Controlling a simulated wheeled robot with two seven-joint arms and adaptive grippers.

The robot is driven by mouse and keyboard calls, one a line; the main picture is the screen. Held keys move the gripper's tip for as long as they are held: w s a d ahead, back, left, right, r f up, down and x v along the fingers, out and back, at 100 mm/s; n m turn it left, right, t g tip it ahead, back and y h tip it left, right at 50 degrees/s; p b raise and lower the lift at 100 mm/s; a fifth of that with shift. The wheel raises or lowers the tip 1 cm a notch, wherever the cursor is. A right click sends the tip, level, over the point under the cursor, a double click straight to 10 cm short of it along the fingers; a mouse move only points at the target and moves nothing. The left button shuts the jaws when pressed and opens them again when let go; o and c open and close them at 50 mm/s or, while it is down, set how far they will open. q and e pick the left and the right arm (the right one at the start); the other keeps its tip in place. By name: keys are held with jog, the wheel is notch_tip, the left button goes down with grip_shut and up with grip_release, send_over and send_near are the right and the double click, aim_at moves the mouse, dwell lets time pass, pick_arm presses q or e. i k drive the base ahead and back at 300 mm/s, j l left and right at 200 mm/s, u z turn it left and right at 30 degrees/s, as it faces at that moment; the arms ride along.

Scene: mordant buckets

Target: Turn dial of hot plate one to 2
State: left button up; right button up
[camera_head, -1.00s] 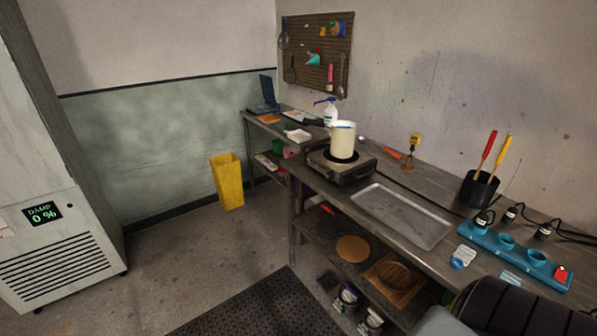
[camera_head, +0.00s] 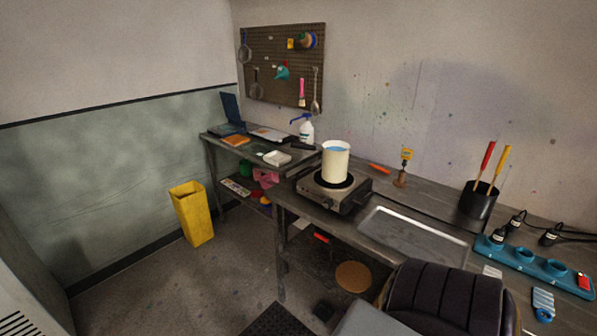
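The hot plate (camera_head: 326,192) is a grey metal box with a dark round burner, standing on the workbench near its far left end. A cream bucket (camera_head: 337,162) with blue contents stands upright on the burner. The dial is too small to make out on the front of the hot plate. Only one hot plate is in view. Neither gripper is in view.
A metal tray (camera_head: 412,236) lies right of the hot plate. A blue power strip (camera_head: 537,263) with plugs and a red switch lies farther right, near a black tool cup (camera_head: 478,206). A yellow bin (camera_head: 193,213) stands on the floor left of the bench. The floor before the bench is mostly clear.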

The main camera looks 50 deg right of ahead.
aim_at(328, 203)
jog(key=i+z, duration=0.3)
jog(key=i+j+z, duration=0.3)
jog(key=i, duration=0.15)
jog(key=i+j+z, duration=0.15)
jog(key=z, duration=0.3)
jog(key=i+j+z, duration=0.2)
jog(key=z, duration=0.25)
jog(key=i+j+z, duration=0.25)
jog(key=z, duration=0.2)
jog(key=i+j+z, duration=0.1)
jog(key=j+z, duration=1.1)
jog(key=j, duration=0.15)
jog(key=i+j, duration=0.05)
